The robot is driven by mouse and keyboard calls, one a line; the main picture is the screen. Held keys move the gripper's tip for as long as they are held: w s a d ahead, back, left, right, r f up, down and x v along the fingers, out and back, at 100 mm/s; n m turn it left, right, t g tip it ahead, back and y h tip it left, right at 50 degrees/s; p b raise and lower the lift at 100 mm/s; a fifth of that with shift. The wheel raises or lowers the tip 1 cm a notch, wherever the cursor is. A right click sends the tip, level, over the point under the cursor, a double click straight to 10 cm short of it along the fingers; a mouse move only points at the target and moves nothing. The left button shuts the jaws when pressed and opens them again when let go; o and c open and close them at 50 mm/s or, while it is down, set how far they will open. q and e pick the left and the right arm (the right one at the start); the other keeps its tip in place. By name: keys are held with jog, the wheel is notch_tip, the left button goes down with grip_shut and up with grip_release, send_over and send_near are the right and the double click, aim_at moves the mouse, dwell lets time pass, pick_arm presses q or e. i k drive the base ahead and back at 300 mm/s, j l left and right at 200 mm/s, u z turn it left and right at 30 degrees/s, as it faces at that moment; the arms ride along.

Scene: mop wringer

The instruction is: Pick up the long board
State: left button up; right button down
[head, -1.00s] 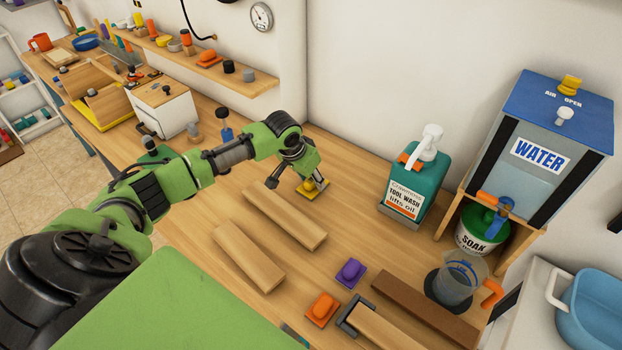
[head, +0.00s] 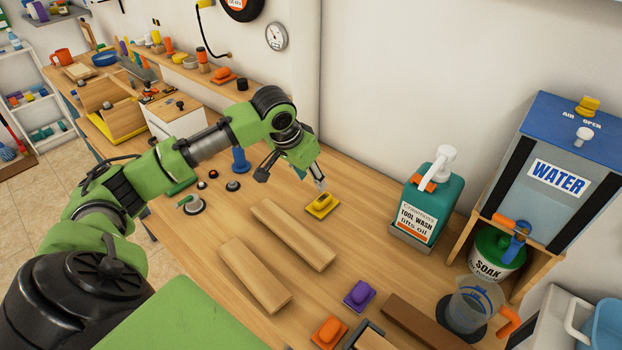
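Two light wooden boards lie flat and side by side on the bench: one nearer the wall (head: 293,234) and one nearer the front edge (head: 254,275). They look close in length, so I cannot tell surely which is the long board. A brown board (head: 425,320) lies at the lower right, partly cut off. My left gripper (head: 291,180) is open and empty, with its fingers spread. It is above the bench, beyond the far end of the wall-side board and close to a yellow block (head: 321,205). My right gripper is out of view.
A purple block (head: 359,294) and an orange block (head: 328,332) sit right of the boards. A teal soap bottle (head: 425,205), a soak tub (head: 495,255) and a clear jug (head: 472,305) stand further right. Knobs and a white box (head: 172,118) are at the left.

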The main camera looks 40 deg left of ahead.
aim_at(317, 254)
jog(key=u, duration=1.25)
